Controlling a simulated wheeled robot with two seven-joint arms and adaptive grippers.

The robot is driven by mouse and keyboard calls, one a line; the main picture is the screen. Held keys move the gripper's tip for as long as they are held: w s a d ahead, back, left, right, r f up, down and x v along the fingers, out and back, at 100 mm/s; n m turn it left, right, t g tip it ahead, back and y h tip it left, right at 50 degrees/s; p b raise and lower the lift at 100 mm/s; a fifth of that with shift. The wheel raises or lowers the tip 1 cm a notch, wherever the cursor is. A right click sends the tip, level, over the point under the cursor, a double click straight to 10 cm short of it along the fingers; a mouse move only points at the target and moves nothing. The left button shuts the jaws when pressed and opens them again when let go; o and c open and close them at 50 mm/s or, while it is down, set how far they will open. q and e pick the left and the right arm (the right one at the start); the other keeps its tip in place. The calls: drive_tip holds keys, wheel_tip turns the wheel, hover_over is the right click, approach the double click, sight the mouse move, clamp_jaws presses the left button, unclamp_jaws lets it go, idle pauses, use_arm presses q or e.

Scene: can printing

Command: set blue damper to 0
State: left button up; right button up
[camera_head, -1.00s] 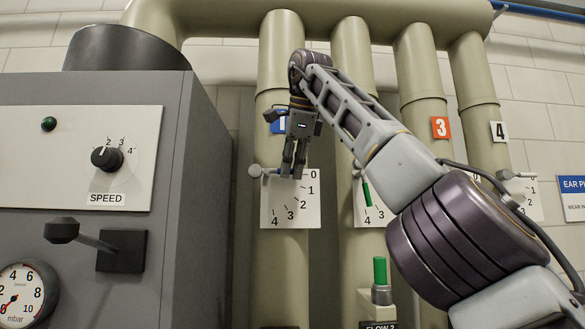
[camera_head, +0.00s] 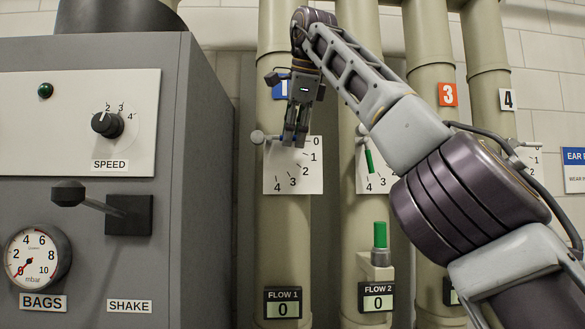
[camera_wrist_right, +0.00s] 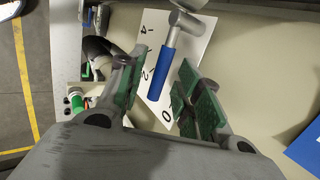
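The blue damper handle (camera_wrist_right: 164,69) shows in the right wrist view, fixed to a grey pivot (camera_wrist_right: 186,20) over a white dial. Its free end points toward the 0–1 end of the dial; the exact mark cannot be told. My right gripper (camera_wrist_right: 163,68) is open, with a green-padded finger on each side of the handle and gaps visible. In the head view my right gripper (camera_head: 294,142) is in front of the first pipe's dial (camera_head: 300,184) and hides the handle. The FLOW 1 display (camera_head: 283,310) reads 0. My left gripper is out of view.
The second pipe carries a green damper handle (camera_head: 369,161) and a FLOW 2 display (camera_head: 377,303) reading 0. A green-topped part (camera_head: 380,235) stands above it. A grey machine cabinet (camera_head: 208,220) with a shake lever (camera_head: 95,202) fills the left side.

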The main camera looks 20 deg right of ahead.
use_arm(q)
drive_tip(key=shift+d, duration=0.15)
use_arm(e)
drive_tip(key=shift+d+f+m+t+y, duration=0.1)
drive_tip(key=shift+f+m+t+y, duration=0.2)
drive_tip(key=shift+f+y, duration=0.4)
